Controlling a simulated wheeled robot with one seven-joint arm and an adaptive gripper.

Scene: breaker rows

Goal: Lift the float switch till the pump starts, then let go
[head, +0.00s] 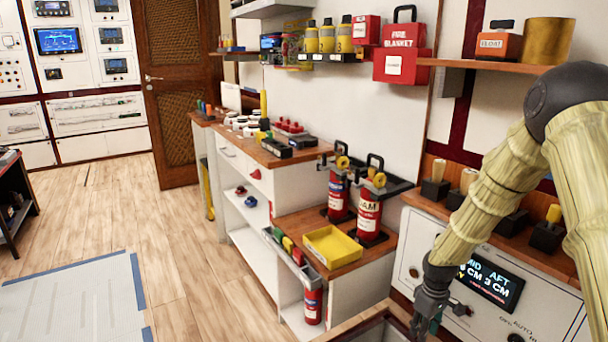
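My gripper (428,318) is dark and points down at the bottom of the head view, in front of a white panel. Its fingertips run toward the lower edge, and I cannot tell whether they are open or shut. A dark open well (375,330) lies just left of the gripper. I cannot make out a float switch in it. An orange box labelled FLOAT (499,46) stands on the upper right shelf. The panel's display (489,278) shows MID and AFT readings in CM, partly hidden by my arm.
A knob (515,338) marked OFF and AUTO sits low on the panel. Left of the well is a low cabinet with a yellow tray (332,245) and red extinguishers (368,212). Several black blocks with wooden handles stand on the ledge behind my arm.

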